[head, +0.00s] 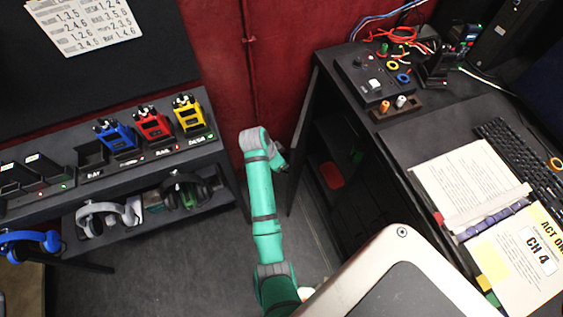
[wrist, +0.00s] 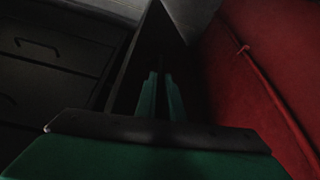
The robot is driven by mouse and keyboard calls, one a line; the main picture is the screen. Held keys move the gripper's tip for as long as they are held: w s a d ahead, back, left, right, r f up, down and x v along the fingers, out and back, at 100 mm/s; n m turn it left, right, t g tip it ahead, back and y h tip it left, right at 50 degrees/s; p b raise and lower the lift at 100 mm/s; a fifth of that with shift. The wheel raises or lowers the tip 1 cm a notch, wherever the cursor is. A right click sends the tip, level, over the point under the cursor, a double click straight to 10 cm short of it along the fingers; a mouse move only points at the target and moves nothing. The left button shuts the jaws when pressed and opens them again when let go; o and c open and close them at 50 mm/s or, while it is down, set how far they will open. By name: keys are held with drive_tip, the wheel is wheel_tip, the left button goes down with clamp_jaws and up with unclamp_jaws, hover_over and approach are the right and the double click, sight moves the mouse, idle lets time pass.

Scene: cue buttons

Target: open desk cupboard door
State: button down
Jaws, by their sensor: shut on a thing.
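The desk cupboard door (head: 299,140) is a dark, thin panel seen nearly edge-on at the left end of the desk. It stands swung out, with the cupboard's dark inside (head: 335,165) showing to its right. My gripper (head: 283,163) is at the door's left face, partly hidden by my wrist. In the wrist view my green fingers (wrist: 160,95) are close together, shut on the door (wrist: 132,62); the exact spot they grip is too dark to make out.
A red wall (head: 225,60) is close behind the door. A shelf (head: 150,160) with radios and headsets stands at left. The desk top (head: 440,115) holds a button box (head: 372,75), binder (head: 470,205) and keyboard (head: 525,155). Drawers (wrist: 50,60) show in the wrist view.

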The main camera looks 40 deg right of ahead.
drive_tip(key=c, duration=2.2)
unclamp_jaws()
drive_tip(key=shift+d, duration=0.1)
drive_tip(key=shift+o, duration=0.2)
drive_tip(key=v, duration=1)
drive_tip(key=shift+a+r, duration=0.25)
drive_tip(key=shift+r, duration=0.1)
